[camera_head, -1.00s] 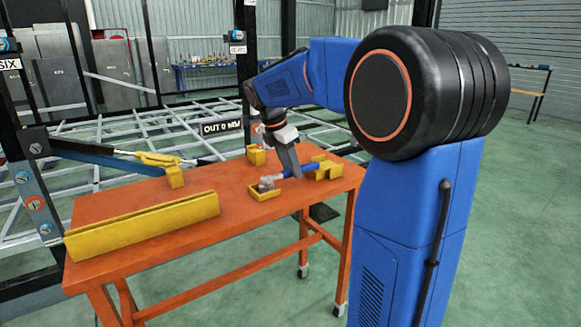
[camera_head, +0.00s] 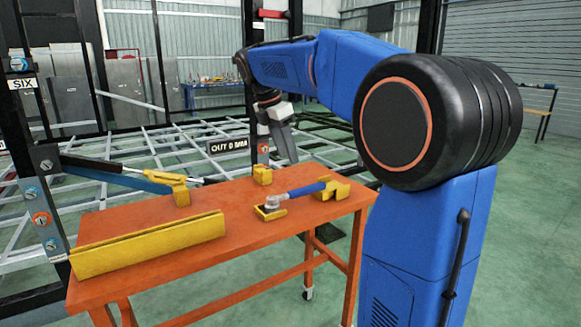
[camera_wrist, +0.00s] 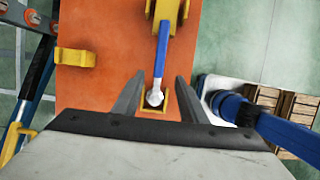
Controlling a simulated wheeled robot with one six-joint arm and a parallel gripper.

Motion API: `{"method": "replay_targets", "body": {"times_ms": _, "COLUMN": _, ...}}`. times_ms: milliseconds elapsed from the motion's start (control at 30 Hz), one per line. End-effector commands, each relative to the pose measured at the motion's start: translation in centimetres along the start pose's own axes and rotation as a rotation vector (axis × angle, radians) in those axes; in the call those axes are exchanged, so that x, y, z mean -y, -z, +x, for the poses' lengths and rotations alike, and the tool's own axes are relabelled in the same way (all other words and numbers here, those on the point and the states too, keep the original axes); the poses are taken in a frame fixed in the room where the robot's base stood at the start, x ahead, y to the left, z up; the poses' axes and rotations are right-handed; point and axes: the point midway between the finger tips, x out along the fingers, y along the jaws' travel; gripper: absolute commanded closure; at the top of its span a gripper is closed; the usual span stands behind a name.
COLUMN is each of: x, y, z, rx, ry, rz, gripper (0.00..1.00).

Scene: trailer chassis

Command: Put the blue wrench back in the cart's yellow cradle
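The blue wrench (camera_head: 305,190) lies across two yellow supports on the orange cart (camera_head: 235,197). Its silver head sits in the small yellow tray (camera_head: 268,214), and its far handle end rests at the yellow cradle block (camera_head: 340,192). In the wrist view the blue handle (camera_wrist: 162,50) runs away from me, with the silver head in the yellow tray between my fingers in the picture. My gripper (camera_head: 291,158) is raised above the cart, apart from the wrench. The wrist view shows my gripper (camera_wrist: 156,82) open and empty, its two fingers spread.
A long yellow channel (camera_head: 150,244) lies along the cart's near left edge. A small yellow block (camera_head: 262,175) stands at the back. A blue bar with a yellow clamp (camera_head: 165,180) reaches over the cart's left side from a dark post. The metal chassis frame lies behind.

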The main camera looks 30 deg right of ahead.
Motion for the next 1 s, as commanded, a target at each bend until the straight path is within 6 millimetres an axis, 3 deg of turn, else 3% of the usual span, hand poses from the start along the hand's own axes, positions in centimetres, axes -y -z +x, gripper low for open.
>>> {"method": "replay_targets", "body": {"times_ms": 233, "x": 0.3, "y": 0.1, "z": -0.3, "rx": -0.002, "ry": -0.003, "rz": 0.01, "gripper": 0.61}}
{"method": "replay_targets", "body": {"times_ms": 367, "x": 2.0, "y": 1.0, "z": 0.0, "rx": -0.017, "ry": -0.027, "rz": 0.089, "gripper": 0.61}}
{"method": "replay_targets", "body": {"times_ms": 667, "x": 10.4, "y": 6.1, "z": 2.6, "rx": -0.131, "ry": -0.115, "rz": 0.504, "gripper": 0.61}}
{"method": "replay_targets", "body": {"times_ms": 1000, "x": 20.1, "y": 12.5, "z": 8.2, "rx": -0.32, "ry": -0.15, "rz": 1.023, "gripper": 0.61}}
